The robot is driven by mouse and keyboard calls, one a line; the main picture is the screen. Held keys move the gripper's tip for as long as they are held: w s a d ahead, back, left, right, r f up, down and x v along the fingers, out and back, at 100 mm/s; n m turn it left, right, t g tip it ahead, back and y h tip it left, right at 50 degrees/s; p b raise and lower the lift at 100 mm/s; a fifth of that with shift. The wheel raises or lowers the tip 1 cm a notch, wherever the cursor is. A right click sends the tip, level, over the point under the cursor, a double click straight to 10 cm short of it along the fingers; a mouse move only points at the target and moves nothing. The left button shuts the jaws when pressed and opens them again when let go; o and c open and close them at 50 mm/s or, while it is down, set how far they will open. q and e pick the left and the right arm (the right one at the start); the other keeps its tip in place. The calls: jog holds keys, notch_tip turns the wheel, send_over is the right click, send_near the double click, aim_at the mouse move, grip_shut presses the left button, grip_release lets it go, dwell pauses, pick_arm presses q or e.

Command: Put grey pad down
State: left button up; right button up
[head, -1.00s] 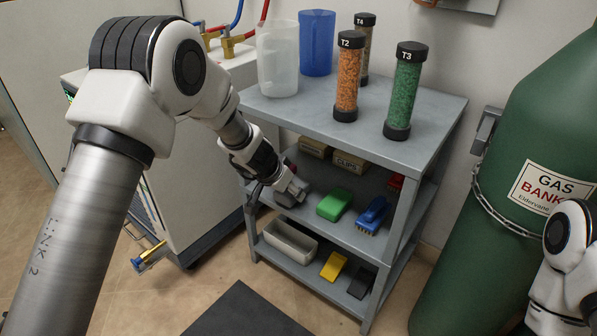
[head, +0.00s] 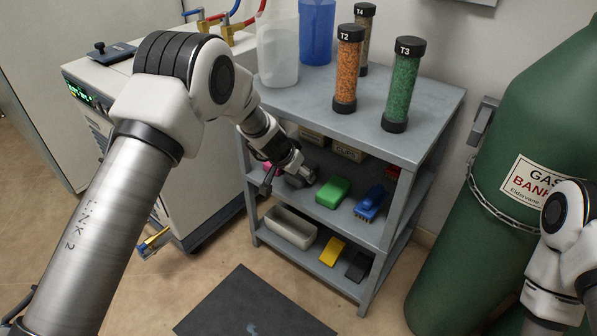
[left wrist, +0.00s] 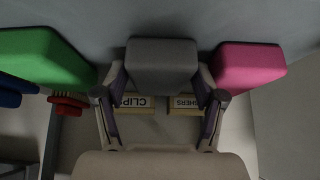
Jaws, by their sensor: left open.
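The grey pad (left wrist: 162,65) appears to rest on the middle shelf, between the green pad (left wrist: 45,58) and the pink pad (left wrist: 248,68). In the head view it shows partly (head: 302,179) beside the green pad (head: 332,191), with my left gripper (head: 290,174) at it. In the left wrist view my left gripper (left wrist: 160,98) is open, its fingers on either side of the pad's near end. I cannot tell whether they touch it. Only part of my right arm shows at the right edge; its gripper is out of view.
A blue brush (head: 370,204) is right of the green pad. Boxes labelled CLIPS (left wrist: 135,102) and one partly hidden stand behind. The lower shelf holds a bin (head: 290,228), a yellow pad (head: 333,251) and a dark pad (head: 359,266). The top shelf (head: 400,150) overhangs; a gas cylinder (head: 500,240) stands right.

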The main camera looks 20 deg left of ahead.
pick_arm(q)
jog(key=shift+r, duration=0.25)
jog(key=p+v, duration=0.1)
jog(key=v, duration=0.6)
jog(key=shift+s+r, duration=0.15)
jog(key=s+a+f+n+g+y, duration=0.1)
jog(key=s+a+f+g+y, duration=0.15)
jog(key=s+f, duration=0.95)
jog(key=s+a+f+n+g+y, duration=0.15)
jog(key=s+a+f, duration=0.25)
jog(key=s+f, duration=0.8)
jog(key=s+d+n+g+h, duration=0.2)
jog(key=s+d, duration=0.1)
jog(key=s, duration=1.5)
notch_tip(320, 180, up, 43)
jog(key=p, duration=4.4)
jog(key=shift+r, duration=0.2)
jog(key=shift+w+d, duration=0.15)
